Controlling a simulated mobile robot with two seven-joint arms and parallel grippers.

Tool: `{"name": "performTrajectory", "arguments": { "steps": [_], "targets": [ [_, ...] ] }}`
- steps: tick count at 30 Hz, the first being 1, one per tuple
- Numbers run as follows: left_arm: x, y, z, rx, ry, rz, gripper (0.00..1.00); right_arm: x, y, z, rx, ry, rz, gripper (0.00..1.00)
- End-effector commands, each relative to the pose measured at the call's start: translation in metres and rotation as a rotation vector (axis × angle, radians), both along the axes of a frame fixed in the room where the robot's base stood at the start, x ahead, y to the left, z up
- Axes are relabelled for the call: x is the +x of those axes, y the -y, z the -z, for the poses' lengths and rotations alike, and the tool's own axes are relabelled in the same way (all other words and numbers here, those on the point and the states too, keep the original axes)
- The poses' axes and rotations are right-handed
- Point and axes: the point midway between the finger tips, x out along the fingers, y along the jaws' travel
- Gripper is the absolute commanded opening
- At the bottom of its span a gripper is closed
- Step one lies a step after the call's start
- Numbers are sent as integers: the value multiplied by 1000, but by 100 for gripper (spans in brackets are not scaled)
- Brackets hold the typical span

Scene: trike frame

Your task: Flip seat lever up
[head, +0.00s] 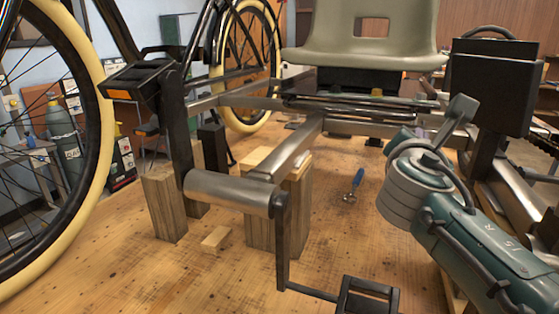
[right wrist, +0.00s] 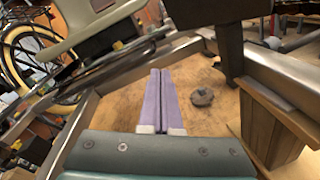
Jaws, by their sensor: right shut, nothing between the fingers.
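The grey-green seat (head: 345,45) sits above the metal trike frame (head: 310,135); its edge also shows at upper left in the right wrist view (right wrist: 78,22). A small yellow-ended piece (head: 377,92) shows under the seat and in the right wrist view (right wrist: 118,45); I cannot tell for sure whether it is the seat lever. My right gripper's purple fingers (right wrist: 160,72) are shut and empty, pointing in between the frame bars, below and to the right of the yellow piece in the wrist view. In the head view they are mostly hidden by my wrist. My left gripper is not in view.
Wooden blocks (head: 165,205) prop the frame on the wooden table (head: 340,235). A blue-handled tool (head: 356,182) lies on it. A dark round piece (right wrist: 203,97) lies ahead right of the fingers. Frame bars surround my right gripper. A pedal (head: 367,298) hangs at front; a wheel (head: 85,130) stands left.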

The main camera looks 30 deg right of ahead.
Motion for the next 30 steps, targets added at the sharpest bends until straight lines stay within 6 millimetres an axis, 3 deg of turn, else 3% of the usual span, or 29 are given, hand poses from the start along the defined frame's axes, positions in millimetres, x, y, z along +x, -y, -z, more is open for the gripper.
{"name": "performTrajectory", "arguments": {
  "steps": [1,6,9,14,30],
  "targets": [
    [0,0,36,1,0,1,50,9,-1,32,-59,-46,-17,0],
    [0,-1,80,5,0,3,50,34,-6,64,-244,-202,-71,0],
    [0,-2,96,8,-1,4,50,45,-9,75,-319,-266,-95,0],
    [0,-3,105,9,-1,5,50,54,-13,82,-381,-321,-116,0],
    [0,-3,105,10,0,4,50,56,-17,81,-390,-329,-118,0]
  ]
}}
